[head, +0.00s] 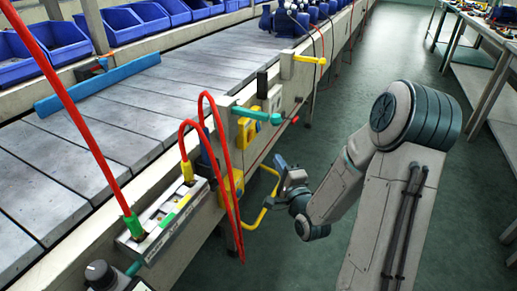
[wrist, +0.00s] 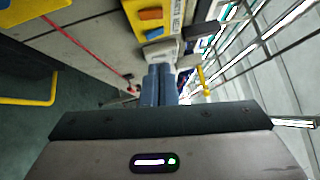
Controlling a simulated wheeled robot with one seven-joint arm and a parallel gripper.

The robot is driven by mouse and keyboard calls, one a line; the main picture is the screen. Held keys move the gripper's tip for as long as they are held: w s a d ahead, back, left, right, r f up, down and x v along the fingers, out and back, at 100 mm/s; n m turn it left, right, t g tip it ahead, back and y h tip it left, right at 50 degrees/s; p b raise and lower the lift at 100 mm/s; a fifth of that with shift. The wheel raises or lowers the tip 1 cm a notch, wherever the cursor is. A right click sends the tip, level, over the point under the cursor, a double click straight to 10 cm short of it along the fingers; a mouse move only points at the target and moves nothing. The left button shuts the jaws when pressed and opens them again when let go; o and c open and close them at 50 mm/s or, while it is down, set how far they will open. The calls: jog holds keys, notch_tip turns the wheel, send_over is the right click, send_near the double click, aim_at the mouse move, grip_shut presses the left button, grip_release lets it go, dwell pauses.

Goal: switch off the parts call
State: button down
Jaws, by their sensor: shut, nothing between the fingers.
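I cannot tell the rockers' on or off position. My gripper (head: 281,162) is below and to the right of that box, apart from it. Its two blue fingers are together and empty in the wrist view (wrist: 160,84).
A green lever (head: 256,115) and a yellow lever (head: 310,60) stick out from the conveyor side. A bent yellow rail (head: 265,208) is close below my gripper. Red cables (head: 222,150) hang left of it. The aisle floor (head: 388,60) is clear.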

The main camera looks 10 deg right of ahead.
aim_at(250, 136)
jog(key=shift+w+a+f+b, duration=0.1)
jog(key=shift+w+f+b, duration=0.1)
jog(key=shift+b, duration=0.7)
jog(key=w+a+r+b, duration=0.2)
jog(key=w+a, duration=0.2)
jog(key=w, duration=0.5)
jog(key=shift+w+a+r+b, duration=0.2)
jog(key=shift+w+b, duration=0.1)
jog(key=shift+b, duration=0.1)
jog(key=shift+d, duration=0.1)
